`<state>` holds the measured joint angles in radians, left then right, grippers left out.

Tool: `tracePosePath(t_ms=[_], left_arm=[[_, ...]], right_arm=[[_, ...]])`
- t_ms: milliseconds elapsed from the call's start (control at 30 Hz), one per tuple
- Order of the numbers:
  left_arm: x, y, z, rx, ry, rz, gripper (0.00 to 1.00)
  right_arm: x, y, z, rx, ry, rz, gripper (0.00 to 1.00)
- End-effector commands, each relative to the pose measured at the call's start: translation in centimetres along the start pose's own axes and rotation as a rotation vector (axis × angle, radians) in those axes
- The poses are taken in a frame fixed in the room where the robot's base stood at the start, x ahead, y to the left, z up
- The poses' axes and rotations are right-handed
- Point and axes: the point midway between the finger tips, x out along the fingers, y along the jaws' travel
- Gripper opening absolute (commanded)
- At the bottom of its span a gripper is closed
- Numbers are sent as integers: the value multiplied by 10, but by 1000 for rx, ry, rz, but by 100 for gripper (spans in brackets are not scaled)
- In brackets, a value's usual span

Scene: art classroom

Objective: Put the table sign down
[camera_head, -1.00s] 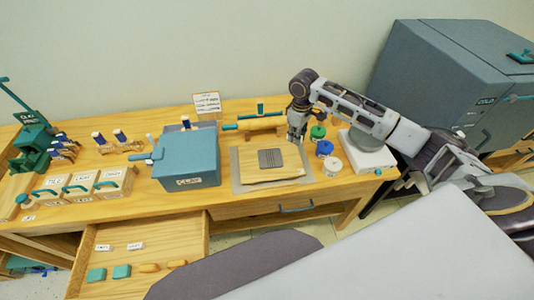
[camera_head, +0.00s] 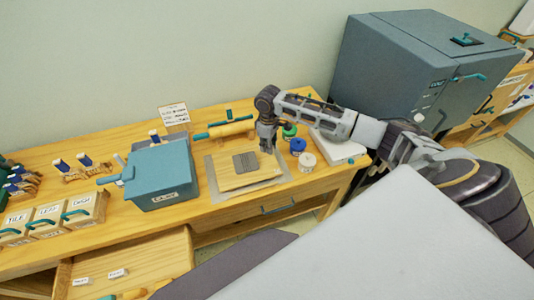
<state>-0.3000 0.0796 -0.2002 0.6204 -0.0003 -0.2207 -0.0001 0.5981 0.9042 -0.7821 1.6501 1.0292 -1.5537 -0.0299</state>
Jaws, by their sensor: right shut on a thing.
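A white sign with small printed lines (camera_head: 174,114) stands at the back of the wooden table, by the wall; I cannot tell whether it is the table sign. My right gripper (camera_head: 266,147) points down over the right part of the pale board (camera_head: 240,181), beside the grey ridged square (camera_head: 245,162). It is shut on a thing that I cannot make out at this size. I cannot tell whether the held thing touches the board. My left gripper is out of view.
A blue-grey box (camera_head: 160,176) is left of the board, a rolling pin (camera_head: 225,130) behind it. Green (camera_head: 289,130), blue (camera_head: 298,146) and white (camera_head: 307,161) jars stand close right of my gripper. An open drawer (camera_head: 150,262) juts out at front left. A large grey kiln (camera_head: 405,75) stands right.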

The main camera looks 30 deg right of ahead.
Motion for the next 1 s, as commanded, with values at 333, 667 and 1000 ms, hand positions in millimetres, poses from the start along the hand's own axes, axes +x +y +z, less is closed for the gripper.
tracePosePath(t_ms=[333,667,1000], left_arm=[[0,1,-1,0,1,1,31],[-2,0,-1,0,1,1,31],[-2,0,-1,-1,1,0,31]], right_arm=[[9,0,0,0,1,0,7],[25,0,1,-1,-3,-1,7],[47,0,0,0,0,0,7]])
